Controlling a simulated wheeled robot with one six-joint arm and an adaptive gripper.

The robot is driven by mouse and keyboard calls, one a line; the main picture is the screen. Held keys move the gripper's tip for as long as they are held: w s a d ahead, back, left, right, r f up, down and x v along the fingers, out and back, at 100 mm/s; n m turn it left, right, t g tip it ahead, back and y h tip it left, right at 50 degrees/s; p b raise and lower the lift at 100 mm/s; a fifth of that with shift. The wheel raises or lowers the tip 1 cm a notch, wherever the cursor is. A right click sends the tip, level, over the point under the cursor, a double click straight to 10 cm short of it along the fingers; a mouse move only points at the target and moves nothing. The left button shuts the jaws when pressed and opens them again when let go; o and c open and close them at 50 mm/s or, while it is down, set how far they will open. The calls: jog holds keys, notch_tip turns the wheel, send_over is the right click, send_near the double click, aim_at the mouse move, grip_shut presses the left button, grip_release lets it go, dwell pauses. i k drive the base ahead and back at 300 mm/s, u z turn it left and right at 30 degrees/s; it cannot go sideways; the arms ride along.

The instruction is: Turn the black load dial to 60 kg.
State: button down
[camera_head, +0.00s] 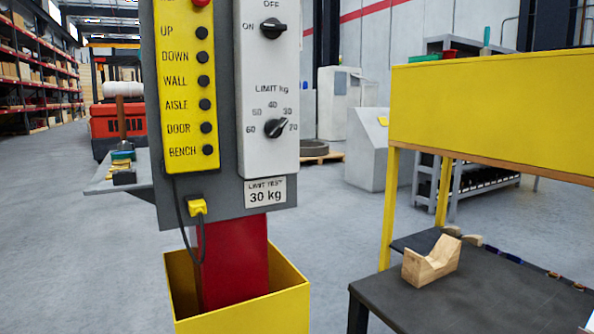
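The black load dial (276,128) sits on the white panel (269,165) under the words "LIMIT kg". Numbers from 60 at the left to 20 at the right form an arc around it. Its pointer appears turned to the upper right, about the 30 to 20 marks; the exact mark is too small to tell. Below it a label (265,192) reads "LIMIT TEST 30 kg". Another black knob (273,28), marked ON and OFF, is above on the same panel. My gripper is not in view.
A yellow button panel (188,120) stands left of the dial on the same grey board. A yellow box (243,312) surrounds the red post (235,262) below. At right, a dark table (480,297) holds a wooden block (431,262). Floor between them is clear.

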aim_at(273, 128)
jog(key=z, duration=1.15)
jog(key=k, duration=0.35)
jog(key=u, duration=1.05)
